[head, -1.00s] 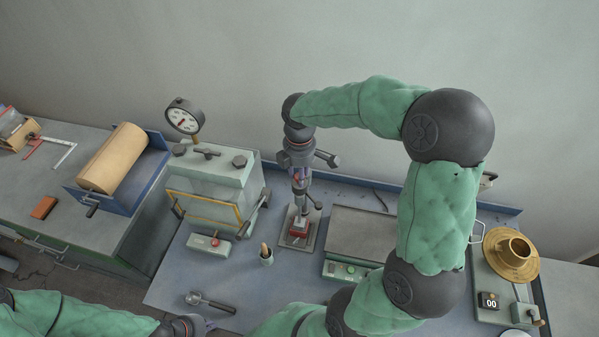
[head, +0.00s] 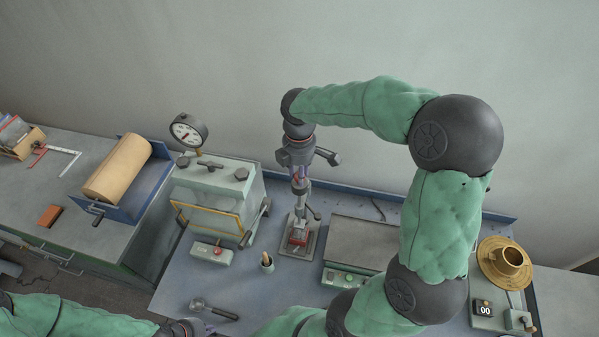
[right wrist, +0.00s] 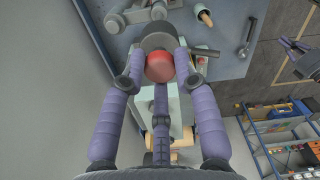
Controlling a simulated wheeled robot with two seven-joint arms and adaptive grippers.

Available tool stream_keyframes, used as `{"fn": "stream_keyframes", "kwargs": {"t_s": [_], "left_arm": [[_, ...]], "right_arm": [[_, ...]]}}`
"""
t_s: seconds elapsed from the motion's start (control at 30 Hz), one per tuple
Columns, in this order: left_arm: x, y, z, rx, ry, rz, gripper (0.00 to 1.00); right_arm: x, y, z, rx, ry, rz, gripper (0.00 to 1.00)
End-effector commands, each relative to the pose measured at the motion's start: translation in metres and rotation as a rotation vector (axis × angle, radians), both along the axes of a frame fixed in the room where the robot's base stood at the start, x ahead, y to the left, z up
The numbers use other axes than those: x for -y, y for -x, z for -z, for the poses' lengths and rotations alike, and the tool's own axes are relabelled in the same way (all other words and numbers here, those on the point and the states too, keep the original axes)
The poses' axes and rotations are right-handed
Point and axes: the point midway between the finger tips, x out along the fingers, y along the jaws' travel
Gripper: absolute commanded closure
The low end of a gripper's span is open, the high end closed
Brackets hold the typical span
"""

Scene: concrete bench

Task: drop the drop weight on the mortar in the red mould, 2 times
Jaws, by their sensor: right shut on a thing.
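My right gripper (head: 300,178) points down over the red mould (head: 298,238), which sits on a grey base plate on the bench. The right gripper is shut on the drop weight; its red knob (right wrist: 160,66) shows between the purple fingers in the right wrist view. In the head view the weight's grey shaft (head: 301,203) stands upright above the mould. I cannot tell whether its lower end touches the mortar, and the mortar itself is hidden. My left gripper (right wrist: 291,46) is empty and its fingers look spread, low at the left of the bench.
A press with a dial gauge (head: 188,130) stands left of the mould, a red-button box (head: 211,252) before it. A small cup (head: 267,263) and a scoop (head: 213,309) are nearer. A grey-topped unit (head: 358,244) stands right; a brass flow table (head: 505,261) is farther right.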

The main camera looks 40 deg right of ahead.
Motion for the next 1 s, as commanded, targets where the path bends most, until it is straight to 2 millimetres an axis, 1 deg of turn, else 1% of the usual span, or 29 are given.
{"fn": "stream_keyframes", "kwargs": {"t_s": [0.03,0.17,0.2,0.27,0.57,0.67,0.77,0.87,1.0], "left_arm": [[0.0,0.0,0.001,0.0,0.0,0.0,1.0],[0.0,0.0,0.001,-0.001,0.0,0.0,1.0],[0.0,0.0,0.001,-0.001,0.0,0.0,1.0],[0.0,0.0,0.001,-0.001,0.0,0.0,1.0],[0.0,0.0,0.001,0.0,0.0,0.0,1.0],[0.0,0.0,0.001,0.0,0.0,0.0,1.0],[0.0,0.0,0.001,0.0,0.0,0.0,1.0],[0.0,0.0,0.001,0.0,0.0,0.0,1.0],[0.0,0.0,0.001,0.0,0.0,0.0,1.0]], "right_arm": [[0.002,-0.003,-0.004,0.014,0.004,0.003,1.0],[0.003,-0.004,-0.005,0.017,0.005,0.004,1.0],[0.003,-0.004,-0.005,0.018,0.005,0.004,0.61],[0.003,-0.004,-0.005,0.018,0.005,0.004,0.46],[0.002,-0.003,-0.003,0.012,0.003,0.003,0.46],[0.002,-0.003,-0.006,0.012,0.003,0.003,0.46],[0.002,-0.003,-0.016,0.015,0.004,0.003,0.46],[0.002,-0.004,-0.033,0.016,0.003,0.003,0.46],[0.002,-0.004,-0.061,0.017,0.004,0.003,0.46]]}}
